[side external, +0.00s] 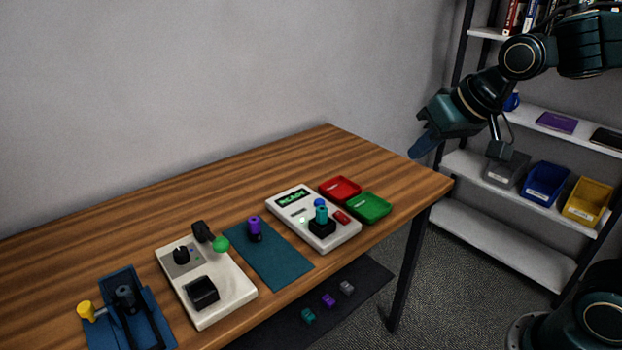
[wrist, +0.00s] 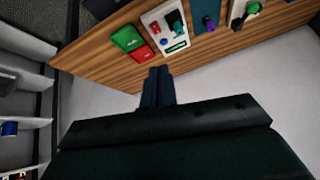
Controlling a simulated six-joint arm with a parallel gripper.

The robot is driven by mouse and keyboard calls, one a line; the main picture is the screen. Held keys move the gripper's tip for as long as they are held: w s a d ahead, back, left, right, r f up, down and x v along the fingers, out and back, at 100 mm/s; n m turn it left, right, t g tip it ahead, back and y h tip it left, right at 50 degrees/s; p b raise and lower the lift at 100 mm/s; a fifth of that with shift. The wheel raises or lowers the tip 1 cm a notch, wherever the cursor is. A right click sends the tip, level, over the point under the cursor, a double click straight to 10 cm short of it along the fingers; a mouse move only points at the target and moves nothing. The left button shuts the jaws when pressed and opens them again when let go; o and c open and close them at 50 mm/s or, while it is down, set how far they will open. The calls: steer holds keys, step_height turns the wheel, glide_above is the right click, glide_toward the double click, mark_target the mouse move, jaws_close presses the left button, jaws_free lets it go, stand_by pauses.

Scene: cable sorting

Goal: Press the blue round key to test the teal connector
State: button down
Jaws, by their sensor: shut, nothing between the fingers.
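The white tester box (side external: 341,235) lies on the table with a lit green display and a small lit green light. The teal connector (side external: 321,214) stands upright in a black socket on it. The blue round key (side external: 320,202) is just behind the connector, partly hidden by it. A red key (side external: 341,216) is to its right. My gripper (side external: 418,153) is shut and empty, raised off the table's right end, well apart from the tester. In the wrist view, my gripper's fingers (wrist: 158,72) are together, and the tester (wrist: 155,19) shows beyond them with the blue key (wrist: 164,42).
A red tray (side external: 340,187) and a green tray (side external: 370,208) sit right of the tester. A purple connector (side external: 254,227) stands on a teal mat (side external: 277,264). A cream device (side external: 221,296) with a green knob and a blue fixture (side external: 152,318) are farther left. A shelf with bins is behind right.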

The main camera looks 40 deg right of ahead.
steer(key=w+f+m+t, duration=0.1)
steer(key=w+f+m, duration=0.3)
steer(key=w, duration=1)
steer(key=m+t, duration=0.1)
glide_above(323, 203)
step_height(323, 203, down, 9)
steer(key=shift+f+y, duration=0.15)
steer(key=shift+y, duration=0.25)
steer(key=shift+f, duration=0.15)
steer(key=shift+f, duration=4.3)
steer(key=shift+f, duration=0.85)
steer(key=shift+r, duration=0.85)
